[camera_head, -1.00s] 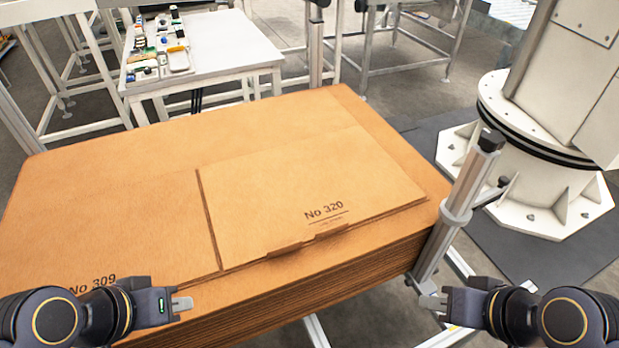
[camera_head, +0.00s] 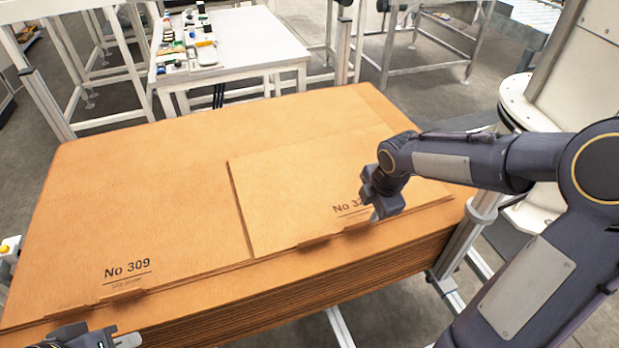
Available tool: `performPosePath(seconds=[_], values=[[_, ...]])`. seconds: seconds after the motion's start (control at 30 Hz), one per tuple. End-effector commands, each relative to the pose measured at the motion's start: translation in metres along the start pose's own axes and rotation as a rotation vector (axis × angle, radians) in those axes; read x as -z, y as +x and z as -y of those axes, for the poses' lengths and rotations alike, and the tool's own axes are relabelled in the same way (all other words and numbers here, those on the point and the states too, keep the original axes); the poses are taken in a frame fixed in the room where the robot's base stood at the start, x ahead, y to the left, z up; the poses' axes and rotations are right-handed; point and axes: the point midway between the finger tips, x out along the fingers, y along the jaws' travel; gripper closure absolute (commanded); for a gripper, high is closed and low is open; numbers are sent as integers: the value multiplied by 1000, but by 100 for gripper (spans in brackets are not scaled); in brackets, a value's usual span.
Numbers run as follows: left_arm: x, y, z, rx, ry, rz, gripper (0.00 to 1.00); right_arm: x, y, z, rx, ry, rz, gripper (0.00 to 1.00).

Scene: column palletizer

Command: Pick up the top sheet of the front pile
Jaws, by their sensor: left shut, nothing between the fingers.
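Brown cardboard sheets lie stacked on a wide, low stack. One top sheet (camera_head: 290,190), printed No 320, lies at the right, with tabs on its front edge. Another sheet (camera_head: 130,220), printed No 309, lies at the left, with a tab on its front edge. My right gripper (camera_head: 378,214) points down over the front edge of the No 320 sheet, beside its tab, and covers part of the print. Whether it touches the sheet, and how its fingers stand, I cannot tell. My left gripper (camera_head: 128,341) is shut and empty at the bottom left, in front of the stack.
A metal post (camera_head: 470,235) stands close at the stack's right corner, near my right arm. A white table (camera_head: 235,55) with small items stands behind. A white machine column (camera_head: 570,70) stands at the right. The sheets' upper faces are otherwise clear.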

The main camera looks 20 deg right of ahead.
Motion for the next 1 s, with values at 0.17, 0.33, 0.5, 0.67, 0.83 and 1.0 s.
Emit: performPosePath(seconds=[0.17,0.33,0.5,0.67,0.83,1.0], values=[[-1,2,1,0,0,0,100,-1,20,-1,4,-24,-1,70],[-2,3,1,0,0,0,100,0,39,1,6,-22,-1,70],[-3,5,2,0,0,0,100,0,66,4,6,-22,-2,70],[-3,6,3,0,0,0,100,0,79,3,3,-20,-1,70],[-3,6,3,0,0,0,100,0,80,3,2,-19,0,70],[-3,6,3,0,0,0,100,0,79,3,2,-18,0,84]])
